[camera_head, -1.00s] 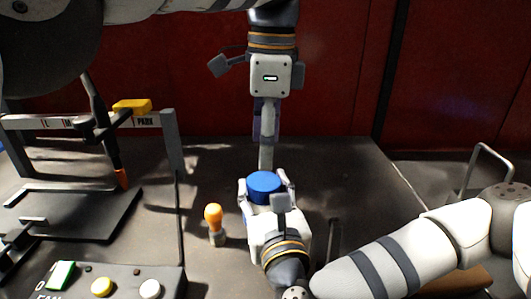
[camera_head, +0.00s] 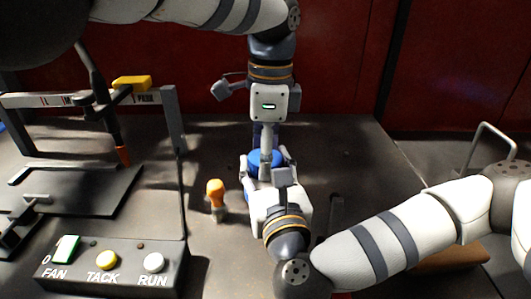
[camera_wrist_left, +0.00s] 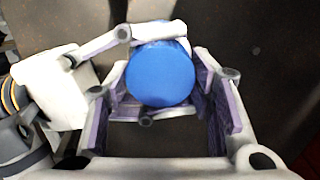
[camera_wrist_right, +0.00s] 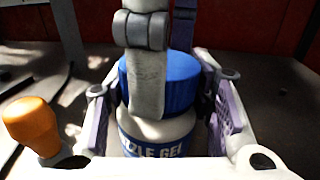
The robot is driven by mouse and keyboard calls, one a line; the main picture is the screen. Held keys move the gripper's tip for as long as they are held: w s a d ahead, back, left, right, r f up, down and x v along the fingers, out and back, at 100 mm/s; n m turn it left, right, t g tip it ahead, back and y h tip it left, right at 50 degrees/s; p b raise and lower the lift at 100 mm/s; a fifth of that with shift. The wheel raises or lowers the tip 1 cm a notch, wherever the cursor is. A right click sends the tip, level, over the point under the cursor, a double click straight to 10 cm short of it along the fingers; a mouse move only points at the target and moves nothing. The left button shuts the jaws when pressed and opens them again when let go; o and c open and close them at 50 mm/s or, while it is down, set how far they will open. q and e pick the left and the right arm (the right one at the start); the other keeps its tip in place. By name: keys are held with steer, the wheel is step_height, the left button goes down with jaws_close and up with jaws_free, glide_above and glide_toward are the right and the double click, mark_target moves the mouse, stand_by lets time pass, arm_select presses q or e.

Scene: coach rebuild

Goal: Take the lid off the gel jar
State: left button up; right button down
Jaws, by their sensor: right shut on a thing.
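The gel jar (camera_wrist_right: 155,140) is white with "…ZZLE GEL" lettering and stands upright on the bench. Its blue lid (camera_head: 259,157) is on top; it also shows in the left wrist view (camera_wrist_left: 160,75) and the right wrist view (camera_wrist_right: 178,80). My right gripper (camera_head: 265,168) is shut on the jar's body from the near side, one finger on each side. My left gripper (camera_head: 266,145) points down from above at the lid. Its fingers are open on either side of the lid; whether they touch it is hard to tell. Its finger partly hides the lid in the head view.
An orange-handled tool (camera_head: 216,194) stands left of the jar. A control box (camera_head: 110,265) with FAN, TACK and RUN buttons is at the front left. A frame with a flat plate (camera_head: 85,190) stands at the left. The bench right of the jar is mostly clear.

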arm_select(q)
steer(key=n, duration=0.3)
steer(key=shift+f, duration=0.3)
steer(key=o, duration=1.3)
steer(key=shift+s, duration=0.15)
steer(key=shift+r, duration=0.1)
